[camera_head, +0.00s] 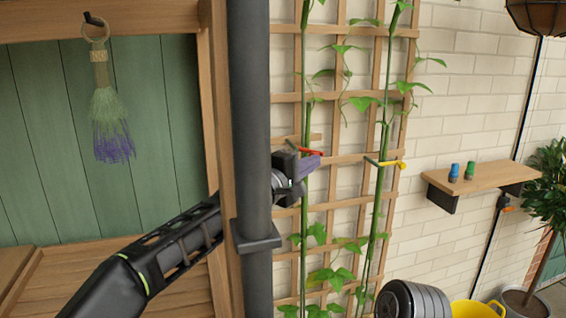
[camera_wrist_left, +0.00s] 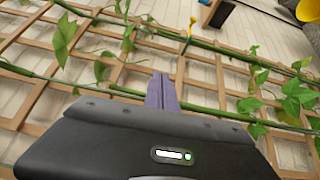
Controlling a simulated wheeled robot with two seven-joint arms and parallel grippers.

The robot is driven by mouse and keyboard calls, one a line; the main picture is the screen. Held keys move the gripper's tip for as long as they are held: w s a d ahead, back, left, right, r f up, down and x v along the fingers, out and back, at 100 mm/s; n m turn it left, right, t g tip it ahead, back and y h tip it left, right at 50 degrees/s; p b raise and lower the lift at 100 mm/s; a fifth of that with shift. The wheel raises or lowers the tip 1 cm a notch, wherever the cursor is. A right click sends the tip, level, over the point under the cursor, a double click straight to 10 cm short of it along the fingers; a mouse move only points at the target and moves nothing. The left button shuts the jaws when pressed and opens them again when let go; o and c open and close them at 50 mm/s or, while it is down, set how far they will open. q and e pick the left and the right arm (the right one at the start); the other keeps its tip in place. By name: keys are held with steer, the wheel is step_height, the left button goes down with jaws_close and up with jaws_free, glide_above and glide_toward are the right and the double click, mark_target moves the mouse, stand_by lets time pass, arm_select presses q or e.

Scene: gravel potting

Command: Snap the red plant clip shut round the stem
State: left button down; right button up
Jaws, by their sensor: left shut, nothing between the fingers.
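The red clip (camera_head: 311,152) sits at the left green stem (camera_head: 304,230) on the trellis. I cannot tell whether it is open or closed round the stem. My left gripper (camera_head: 314,162) is at that stem, just below the clip. Its purple fingers are shut and empty. In the left wrist view, the shut fingers (camera_wrist_left: 162,90) point at the trellis across a stem, and I cannot make out the red clip there. My right gripper is not in view.
A yellow clip (camera_head: 385,163) sits on the right stem; it also shows in the left wrist view (camera_wrist_left: 189,32). A dark vertical post (camera_head: 250,110) crosses in front of my left arm. A wooden shelf (camera_head: 482,178) holds a blue and a green item.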

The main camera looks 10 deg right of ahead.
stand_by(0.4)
